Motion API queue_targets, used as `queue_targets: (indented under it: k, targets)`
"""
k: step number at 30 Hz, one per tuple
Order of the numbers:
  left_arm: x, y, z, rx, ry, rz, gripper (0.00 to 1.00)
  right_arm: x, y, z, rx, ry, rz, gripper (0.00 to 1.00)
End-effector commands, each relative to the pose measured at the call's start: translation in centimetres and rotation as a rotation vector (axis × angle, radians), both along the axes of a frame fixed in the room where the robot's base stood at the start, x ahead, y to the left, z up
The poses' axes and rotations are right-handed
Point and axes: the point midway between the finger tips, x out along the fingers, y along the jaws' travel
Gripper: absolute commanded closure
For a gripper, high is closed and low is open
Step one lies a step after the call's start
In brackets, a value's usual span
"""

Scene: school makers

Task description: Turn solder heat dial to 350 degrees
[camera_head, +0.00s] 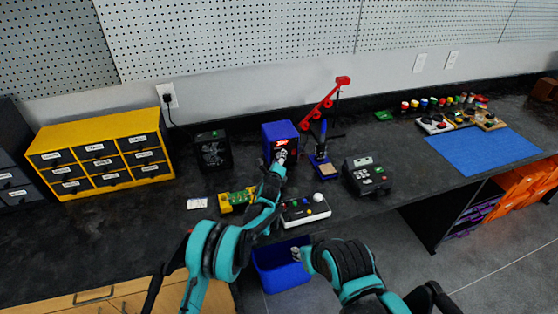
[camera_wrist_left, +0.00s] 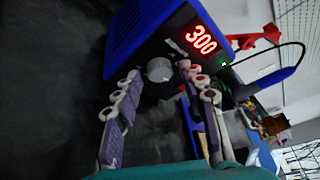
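The blue solder station (camera_head: 277,133) stands on the dark bench; in the left wrist view its blue case (camera_wrist_left: 148,35) fills the top middle. Its red display (camera_wrist_left: 201,40) reads 300. The light round heat dial (camera_wrist_left: 159,69) is on its dark front face. My left gripper (camera_head: 281,157) is at the front of the station. In the wrist view its two fingers (camera_wrist_left: 157,80) are apart, one on each side of the dial; I cannot tell whether they touch it. My right gripper (camera_head: 300,254) is low, over the blue bin, away from the station; its fingers are too small to read.
A soldering iron in its stand (camera_head: 322,150) is right of the station. A black box (camera_head: 213,150) stands left of it. A yellow-green board (camera_head: 237,200) and a white control box (camera_head: 305,210) lie in front. A blue bin (camera_head: 281,268) is below the bench edge.

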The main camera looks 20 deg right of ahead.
Motion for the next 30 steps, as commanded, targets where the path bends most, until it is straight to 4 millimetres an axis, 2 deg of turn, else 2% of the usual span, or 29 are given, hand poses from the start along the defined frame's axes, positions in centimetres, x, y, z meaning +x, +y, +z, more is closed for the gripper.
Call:
queue_targets:
  k: [1, 3, 4, 17, 30]
  targets:
    - [-0.01, 0.00, 0.00, 0.000, 0.000, 0.000, 0.78, 0.00, 0.00, 0.00, 0.000, 0.000, 0.000, 0.66]
    - [-0.01, 0.00, 0.00, 0.000, 0.000, 0.000, 0.96, 0.00, 0.00, 0.00, 0.000, 0.000, 0.000, 0.66]
    - [-0.01, 0.00, 0.00, 0.000, 0.000, 0.000, 1.00, 0.00, 0.00, 0.00, 0.000, 0.000, 0.000, 0.66]
    - [-0.04, -0.08, 0.08, 0.063, 0.003, 0.000, 1.00, 0.00, 0.00, 0.04, 0.000, 0.000, 0.000, 0.66]
    - [-0.04, -0.38, 0.40, 0.398, 0.014, -0.001, 1.00, 0.00, 0.00, 0.19, 0.000, 0.000, 0.000, 0.66]
